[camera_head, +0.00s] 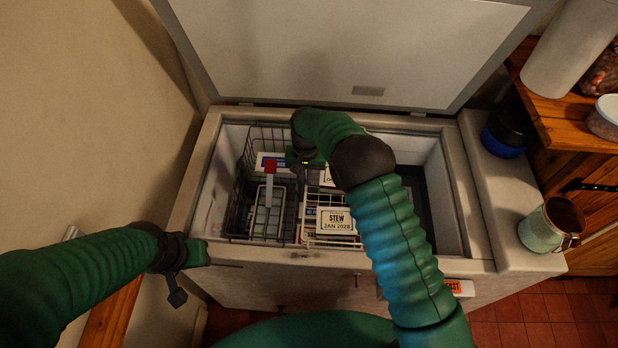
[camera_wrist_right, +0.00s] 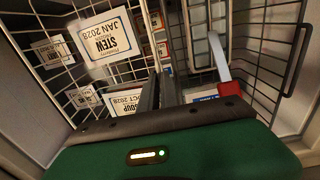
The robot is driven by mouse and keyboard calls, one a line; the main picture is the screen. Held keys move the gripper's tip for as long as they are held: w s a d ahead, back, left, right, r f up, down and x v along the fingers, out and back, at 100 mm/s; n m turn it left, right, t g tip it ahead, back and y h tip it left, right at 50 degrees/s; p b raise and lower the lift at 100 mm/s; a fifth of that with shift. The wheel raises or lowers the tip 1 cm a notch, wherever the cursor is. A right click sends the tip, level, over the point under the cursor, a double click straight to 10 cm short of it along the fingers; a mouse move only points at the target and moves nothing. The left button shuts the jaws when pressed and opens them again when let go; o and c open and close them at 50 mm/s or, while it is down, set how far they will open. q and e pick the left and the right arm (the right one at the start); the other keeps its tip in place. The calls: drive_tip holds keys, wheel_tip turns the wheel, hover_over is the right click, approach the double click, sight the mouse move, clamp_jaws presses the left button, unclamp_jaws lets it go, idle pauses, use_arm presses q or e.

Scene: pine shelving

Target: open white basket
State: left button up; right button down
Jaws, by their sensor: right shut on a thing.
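The white basket (camera_head: 328,241) is a wire basket in the middle of an open chest freezer, holding packs labelled STEW (camera_head: 337,220). It fills the left of the right wrist view (camera_wrist_right: 88,70). My right gripper (camera_head: 306,178) reaches down inside the freezer at the basket's left side. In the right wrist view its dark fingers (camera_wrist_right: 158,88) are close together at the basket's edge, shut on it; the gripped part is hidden. My left gripper (camera_head: 222,262) is outside, by the freezer's front left corner. Its finger gap is not clear.
A dark wire basket (camera_head: 237,205) stands left of the white one, near a white bar with a red end (camera_head: 270,166). The freezer lid (camera_head: 350,45) stands raised behind. A mug (camera_head: 541,230) and dark-blue container (camera_head: 506,132) sit on the right.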

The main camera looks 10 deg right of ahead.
drive_tip(key=shift+s+d+r, duration=0.1)
drive_tip(key=shift+d, duration=0.5)
drive_tip(key=c, duration=1.7)
unclamp_jaws()
drive_tip(key=shift+o, duration=0.5)
drive_tip(key=shift+a, duration=0.5)
wheel_tip(320, 180, up, 17)
drive_tip(key=shift+b, duration=0.45)
